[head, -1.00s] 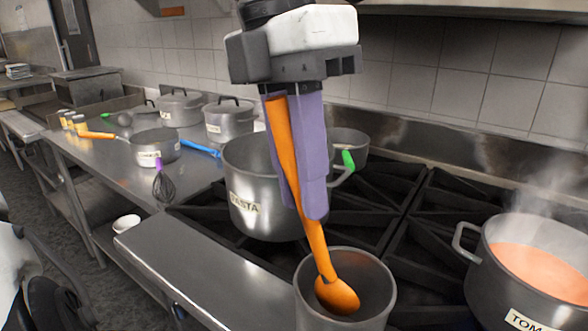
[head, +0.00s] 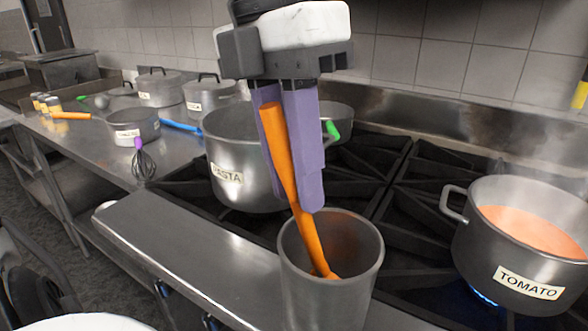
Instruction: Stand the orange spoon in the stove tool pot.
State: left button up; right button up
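The orange spoon (head: 283,160) leans head-down in the grey metal tool pot (head: 330,290), its handle tilted to the upper left. The spoon's bowl is inside the pot and mostly hidden by the pot's front wall. My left gripper (head: 296,195) comes down from above with its purple fingers around the handle. The fingers look slightly apart and the handle's top sits lower between them, clear of the gripper body. The fingertips are just above the pot's rim. My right gripper is not in view.
A tomato pot (head: 520,255) steams over a lit burner on the right. A pasta pot (head: 228,175) stands behind the tool pot on the left. A whisk (head: 144,163), saucepan (head: 135,125) and lidded pots lie farther left. The steel ledge (head: 190,250) is clear.

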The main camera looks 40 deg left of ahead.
pick_arm(q)
jog(key=o, duration=0.3)
notch_tip(320, 180, up, 10)
jog(key=a+p, duration=0.1)
jog(key=shift+a+p, duration=0.35)
jog(key=shift+a, duration=0.05)
jog(key=shift+s, duration=0.15)
